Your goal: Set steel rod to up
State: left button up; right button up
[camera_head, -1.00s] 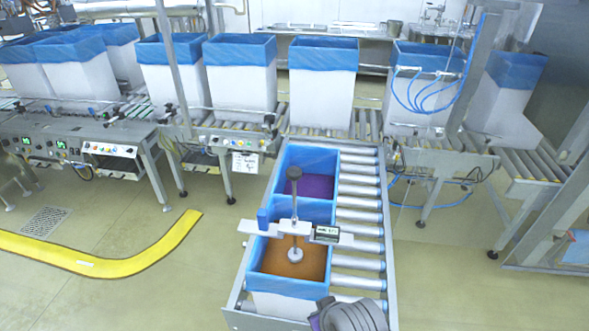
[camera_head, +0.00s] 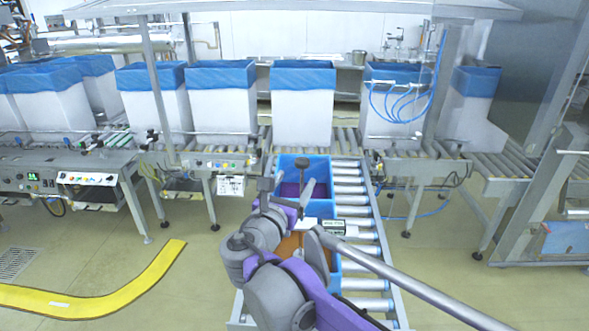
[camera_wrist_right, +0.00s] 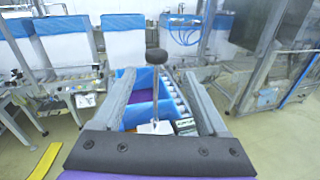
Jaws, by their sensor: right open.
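The steel rod stands upright with a black knob (camera_head: 302,161) on top, over the blue-lined boxes on the short roller conveyor. In the right wrist view the rod (camera_wrist_right: 156,92) rises between my two fingers, from a white bracket plate (camera_wrist_right: 155,127). My right gripper (camera_head: 288,184) reaches in from below and is open; I cannot tell whether a finger touches the rod. In the wrist view the open gripper (camera_wrist_right: 157,78) straddles the rod below the knob. My arm hides the rod's lower end and part of the bracket in the head view. My left gripper is not in view.
The near box holds orange-brown contents (camera_head: 291,243); the far one holds purple (camera_head: 290,190). A small display (camera_head: 333,228) sits on the bracket's right. Rollers (camera_head: 357,250) flank the boxes. A row of lined boxes (camera_head: 303,110) stands behind. The floor at left is open.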

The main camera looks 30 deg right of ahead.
aim_at(306, 157)
jog(key=shift+w+d+r+n, duration=0.15)
jog(key=shift+w+r+n, duration=0.25)
jog(key=shift+w, duration=0.15)
jog(key=shift+t, duration=0.3)
jog(key=x, duration=1)
jog(key=shift+d+f+p, duration=0.1)
jog(key=shift+d+p, duration=0.1)
jog(key=shift+p, duration=0.1)
jog(key=shift+c, duration=0.3)
grip_shut()
